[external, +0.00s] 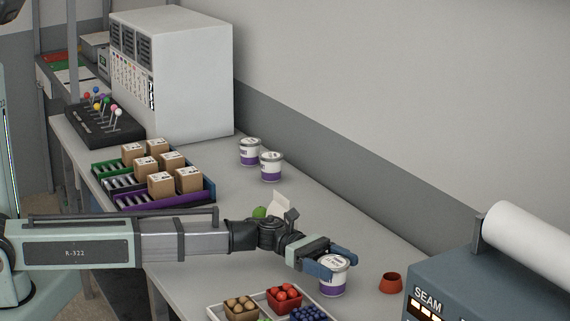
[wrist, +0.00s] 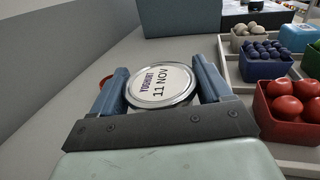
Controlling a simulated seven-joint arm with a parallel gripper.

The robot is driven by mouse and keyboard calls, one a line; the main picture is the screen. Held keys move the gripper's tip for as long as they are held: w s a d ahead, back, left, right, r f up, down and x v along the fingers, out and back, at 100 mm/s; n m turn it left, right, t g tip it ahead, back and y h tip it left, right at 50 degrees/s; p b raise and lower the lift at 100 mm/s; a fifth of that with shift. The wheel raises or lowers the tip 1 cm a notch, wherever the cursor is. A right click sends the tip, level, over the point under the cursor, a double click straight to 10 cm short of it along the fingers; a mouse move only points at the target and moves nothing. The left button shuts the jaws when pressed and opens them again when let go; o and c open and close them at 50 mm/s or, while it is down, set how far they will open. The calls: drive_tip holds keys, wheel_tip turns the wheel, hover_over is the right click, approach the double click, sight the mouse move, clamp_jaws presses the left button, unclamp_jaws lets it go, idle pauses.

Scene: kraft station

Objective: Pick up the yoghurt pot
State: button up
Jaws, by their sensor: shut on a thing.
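The yoghurt pot (external: 332,279) is white with a purple band and stands at the front of the table in the external view. Its round lid (wrist: 161,86) faces the wrist camera and reads "YOGHURT 11 NOV". My gripper (external: 330,263) is shut on the pot, with blue fingers on either side of it. In the wrist view the fingers of my gripper (wrist: 162,88) also flank the lid. Whether the pot's base touches the table is hard to tell.
Two similar pots (external: 250,151) (external: 271,166) stand farther back. A small red-brown bowl (external: 391,283) is right of my gripper. A white tray (external: 217,310) holds red, blue and brown items in small tubs. A grey-blue SEAM machine (external: 455,285) stands at the right. Boxes (external: 161,186) sit on racks at left.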

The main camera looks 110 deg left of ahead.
drive_tip(key=shift+c, duration=0.6)
